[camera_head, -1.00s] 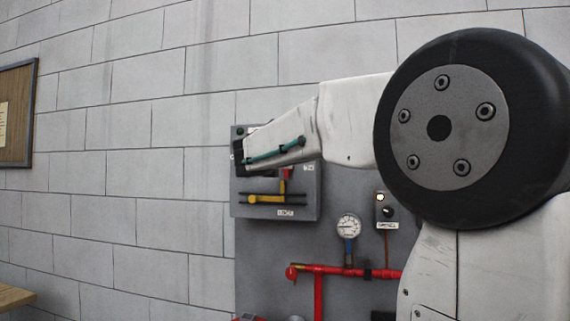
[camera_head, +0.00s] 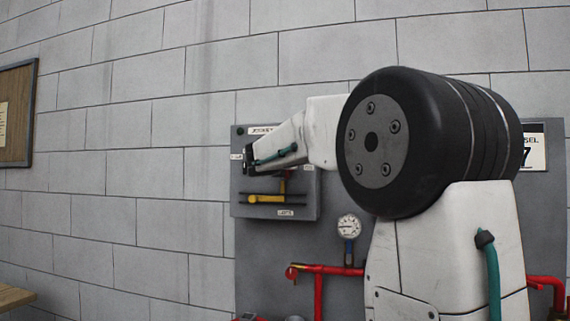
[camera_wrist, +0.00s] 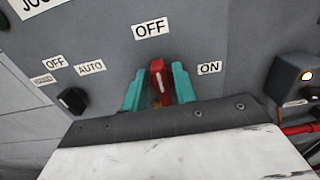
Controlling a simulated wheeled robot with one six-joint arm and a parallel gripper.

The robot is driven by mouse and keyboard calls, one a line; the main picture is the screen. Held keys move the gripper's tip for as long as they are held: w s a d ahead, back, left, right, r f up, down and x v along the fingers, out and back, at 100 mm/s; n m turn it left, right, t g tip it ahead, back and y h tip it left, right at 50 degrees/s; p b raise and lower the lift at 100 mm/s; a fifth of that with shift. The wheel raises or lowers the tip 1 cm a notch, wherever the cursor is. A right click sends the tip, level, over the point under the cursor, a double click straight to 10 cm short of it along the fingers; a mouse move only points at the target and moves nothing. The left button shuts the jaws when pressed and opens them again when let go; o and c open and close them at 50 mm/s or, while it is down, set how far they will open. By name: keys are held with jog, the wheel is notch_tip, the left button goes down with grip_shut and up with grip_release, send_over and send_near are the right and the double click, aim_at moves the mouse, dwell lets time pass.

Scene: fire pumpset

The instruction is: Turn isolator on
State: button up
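The red isolator handle (camera_wrist: 159,82) shows in the wrist view on the grey panel box. It stands nearly upright, pointing at the OFF label (camera_wrist: 150,29). An ON label (camera_wrist: 210,68) is to its right. My gripper (camera_wrist: 156,84) is at the handle, with one teal finger on each side. A gap shows on the left of the handle and a narrower one on the right, so the fingers look open around it.
A black OFF/AUTO knob (camera_wrist: 73,100) is left of the isolator. A box with a lit lamp (camera_wrist: 298,80) is on the right. In the head view, a yellow lever (camera_head: 266,198) is low on the box, with a gauge (camera_head: 348,227) and red pipes (camera_head: 325,270) below.

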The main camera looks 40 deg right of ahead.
jog(key=shift+s, duration=0.1)
jog(key=m, duration=0.6)
jog(key=s+m, duration=0.1)
jog(key=m, duration=0.2)
jog(key=shift+d+f, duration=0.35)
jog(key=shift+d, duration=0.05)
jog(key=m, duration=0.4)
jog(key=shift+s+f+m, duration=0.1)
jog(key=shift+f+m, duration=0.2)
jog(key=shift+m, duration=0.1)
jog(key=shift+c, duration=0.2)
jog(key=shift+d+f+m, duration=0.1)
jog(key=shift+f+m, duration=0.05)
jog(key=shift+m, duration=0.8)
jog(key=shift+f+m, duration=0.15)
jog(key=shift+m, duration=0.8)
jog(key=o, duration=0.7)
